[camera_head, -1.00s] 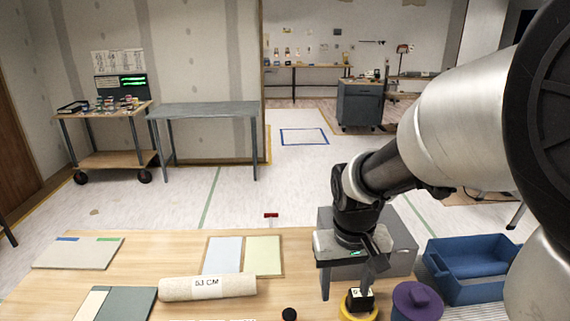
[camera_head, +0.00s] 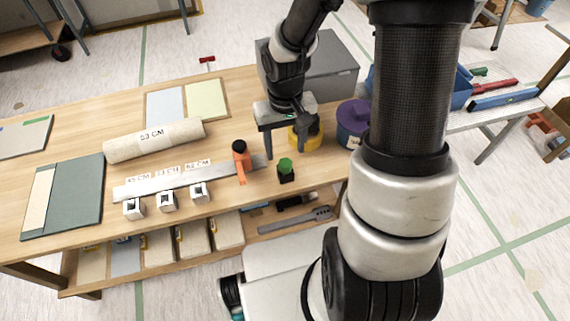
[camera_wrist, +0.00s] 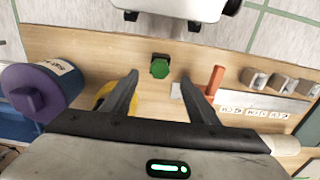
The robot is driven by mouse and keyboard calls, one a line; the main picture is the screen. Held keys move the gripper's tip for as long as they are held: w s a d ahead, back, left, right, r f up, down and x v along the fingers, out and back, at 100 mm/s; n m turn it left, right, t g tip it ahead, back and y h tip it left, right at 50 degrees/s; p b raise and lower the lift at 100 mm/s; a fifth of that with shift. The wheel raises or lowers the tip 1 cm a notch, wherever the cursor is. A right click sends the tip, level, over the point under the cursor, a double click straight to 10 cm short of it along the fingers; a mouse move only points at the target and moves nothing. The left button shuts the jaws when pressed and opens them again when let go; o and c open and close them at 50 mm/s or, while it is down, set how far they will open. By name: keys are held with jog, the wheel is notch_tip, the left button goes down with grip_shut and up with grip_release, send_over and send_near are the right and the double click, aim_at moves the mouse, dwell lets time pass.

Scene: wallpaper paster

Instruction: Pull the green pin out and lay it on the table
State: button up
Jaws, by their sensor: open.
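The green pin (camera_head: 285,163) stands in a small black block (camera_head: 287,176) near the front edge of the wooden table (camera_head: 225,200). In the wrist view the green pin (camera_wrist: 160,69) shows its green top, with the black block behind it. Its lower part is hidden. My gripper (camera_head: 284,146) is open and empty, pointing down behind the pin. In the wrist view the pin lies just beyond the gap between my fingertips (camera_wrist: 160,82), apart from both.
A yellow object (camera_head: 312,139) and a purple lidded container (camera_head: 352,118) stand close to the right. A paper roll (camera_head: 153,140) is farther left. Bare wood surrounds the block's left and front.

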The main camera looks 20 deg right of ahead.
aim_at(285, 162)
notch_tip(285, 162, down, 8)
jog(key=shift+b, duration=0.75)
jog(key=c, duration=1.3)
jog(key=shift+o, duration=0.2)
jog(key=shift+r+p, duration=2.2)
jog(key=shift+r, duration=0.5)
jog(key=shift+r+p, duration=1.6)
jog(key=shift+r, duration=0.45)
